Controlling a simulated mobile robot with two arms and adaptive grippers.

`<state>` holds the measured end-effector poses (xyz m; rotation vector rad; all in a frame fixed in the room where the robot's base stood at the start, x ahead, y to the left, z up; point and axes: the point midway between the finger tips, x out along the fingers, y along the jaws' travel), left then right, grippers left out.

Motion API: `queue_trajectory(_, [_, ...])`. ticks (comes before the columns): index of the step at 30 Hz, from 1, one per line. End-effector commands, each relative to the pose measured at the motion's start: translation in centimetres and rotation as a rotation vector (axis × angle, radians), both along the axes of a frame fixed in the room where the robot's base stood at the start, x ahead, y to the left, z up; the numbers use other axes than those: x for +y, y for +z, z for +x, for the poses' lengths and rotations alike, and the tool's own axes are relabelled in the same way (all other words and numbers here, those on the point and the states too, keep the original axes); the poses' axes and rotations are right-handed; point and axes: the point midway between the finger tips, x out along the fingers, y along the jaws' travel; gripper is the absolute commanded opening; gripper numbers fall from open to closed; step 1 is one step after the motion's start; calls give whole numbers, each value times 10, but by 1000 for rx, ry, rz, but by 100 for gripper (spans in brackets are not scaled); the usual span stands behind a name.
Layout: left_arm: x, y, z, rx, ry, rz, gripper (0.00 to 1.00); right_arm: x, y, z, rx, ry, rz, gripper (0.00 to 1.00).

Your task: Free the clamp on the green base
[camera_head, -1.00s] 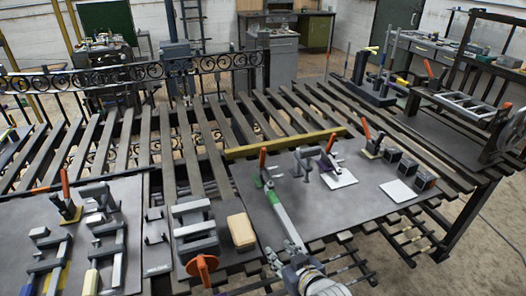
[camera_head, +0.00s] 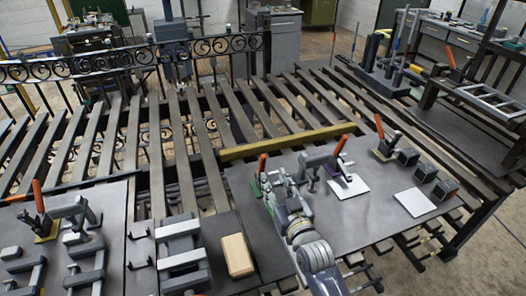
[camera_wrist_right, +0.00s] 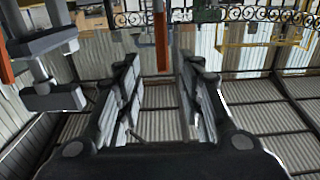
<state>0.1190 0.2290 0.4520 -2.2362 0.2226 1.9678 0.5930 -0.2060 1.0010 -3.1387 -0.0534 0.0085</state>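The clamp on the green base has an upright orange handle (camera_head: 262,163) and stands at the left of the right-hand grey plate in the head view. A little of its green base (camera_head: 255,188) shows; the rest is hidden by my right gripper. My right gripper (camera_head: 275,178) is just in front of and beside this clamp. In the right wrist view my right gripper (camera_wrist_right: 155,65) has its two fingers apart, with nothing between them. An orange handle (camera_wrist_right: 160,35) shows beyond the fingers; I cannot tell whether they are around it. My left gripper is not in view.
Another orange-handled clamp (camera_head: 340,150) stands over a white plate (camera_head: 348,185). A clamp with a yellowish base (camera_head: 382,155) and several dark blocks (camera_head: 407,157) are farther right. A yellow bar (camera_head: 285,143) lies behind. A tan block (camera_head: 237,255) is at left.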

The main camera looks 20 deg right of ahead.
Motion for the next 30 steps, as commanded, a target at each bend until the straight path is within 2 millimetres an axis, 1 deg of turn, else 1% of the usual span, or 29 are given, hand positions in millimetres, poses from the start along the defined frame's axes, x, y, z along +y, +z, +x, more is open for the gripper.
queue_trajectory(3, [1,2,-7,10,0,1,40,0,2,10,-2,0,0,35])
queue_trajectory(5, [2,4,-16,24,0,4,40,1,2,18,-2,0,0,35])
queue_trajectory(9, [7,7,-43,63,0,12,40,1,3,42,-2,0,0,35])
queue_trajectory(11, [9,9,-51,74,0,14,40,2,3,52,-1,0,0,35])
queue_trajectory(13, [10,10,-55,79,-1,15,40,2,2,63,-1,0,0,35])
queue_trajectory(17, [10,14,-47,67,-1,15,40,3,2,81,-1,0,0,35])
queue_trajectory(21, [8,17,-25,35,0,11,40,3,0,95,0,0,0,35])
queue_trajectory(24, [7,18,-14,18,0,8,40,4,0,102,0,0,0,35])
queue_trajectory(26, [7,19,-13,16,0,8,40,4,0,104,1,0,0,35])
queue_trajectory(30, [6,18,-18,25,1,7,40,4,0,106,1,0,0,35])
